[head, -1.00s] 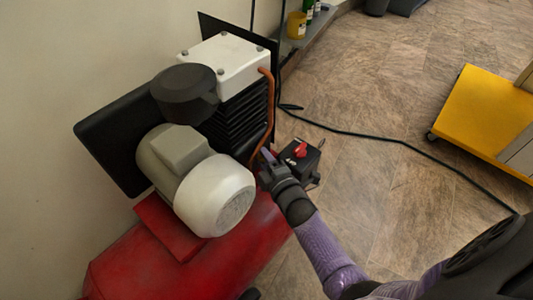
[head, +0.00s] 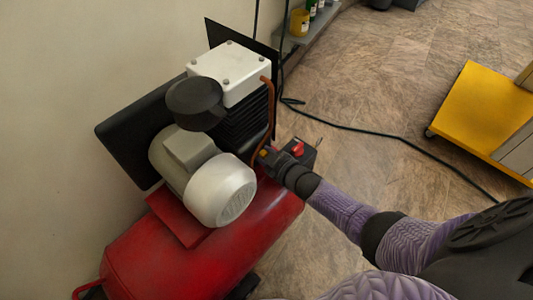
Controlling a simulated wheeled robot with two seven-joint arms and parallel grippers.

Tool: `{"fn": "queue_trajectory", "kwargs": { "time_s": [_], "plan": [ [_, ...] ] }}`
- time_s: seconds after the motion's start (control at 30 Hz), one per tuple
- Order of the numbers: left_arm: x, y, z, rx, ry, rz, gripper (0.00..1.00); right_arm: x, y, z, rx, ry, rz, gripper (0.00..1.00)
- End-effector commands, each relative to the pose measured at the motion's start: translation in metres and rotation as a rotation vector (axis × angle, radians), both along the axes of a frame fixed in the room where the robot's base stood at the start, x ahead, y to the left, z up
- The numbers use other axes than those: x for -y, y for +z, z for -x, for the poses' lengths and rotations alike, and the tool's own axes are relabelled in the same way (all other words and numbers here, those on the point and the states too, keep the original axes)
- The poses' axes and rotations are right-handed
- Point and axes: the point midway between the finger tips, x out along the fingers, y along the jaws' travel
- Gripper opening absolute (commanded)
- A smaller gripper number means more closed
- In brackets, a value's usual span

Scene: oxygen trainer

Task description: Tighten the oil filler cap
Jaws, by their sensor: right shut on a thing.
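The red air compressor (head: 150,258) stands against the wall with a grey-white motor (head: 218,190) and a black finned pump block (head: 240,118) under a white head (head: 232,72). My right gripper (head: 265,156) is at the lower right side of the pump block, beside the copper pipe. It is shut on a small yellow-orange piece (head: 263,153), which looks like the oil filler cap. The fingers hide most of it, so I cannot tell how far it is seated. My left gripper is out of view.
A black box with a red knob (head: 297,149) sits just behind my right gripper, partly hidden. A black cable (head: 375,137) runs across the floor. A yellow cart (head: 480,108) stands at right. A shelf with bottles (head: 318,28) is at the back.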

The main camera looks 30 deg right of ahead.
Motion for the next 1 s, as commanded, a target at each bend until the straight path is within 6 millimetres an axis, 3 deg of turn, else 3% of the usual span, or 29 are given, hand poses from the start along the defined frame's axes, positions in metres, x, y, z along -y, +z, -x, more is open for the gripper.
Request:
{"fn": "queue_trajectory", "kwargs": {
  "time_s": [0.43,0.97,1.0],
  "plan": [
    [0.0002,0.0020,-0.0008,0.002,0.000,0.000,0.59,0.0016,-0.0002,-0.0002,-0.063,-0.001,-0.175,0.00],
    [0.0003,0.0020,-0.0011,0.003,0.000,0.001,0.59,0.0014,-0.0003,-0.0001,-0.069,-0.002,-0.197,0.00],
    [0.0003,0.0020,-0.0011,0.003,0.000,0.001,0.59,0.0013,-0.0002,-0.0001,-0.069,-0.002,-0.197,0.41]
  ]
}}
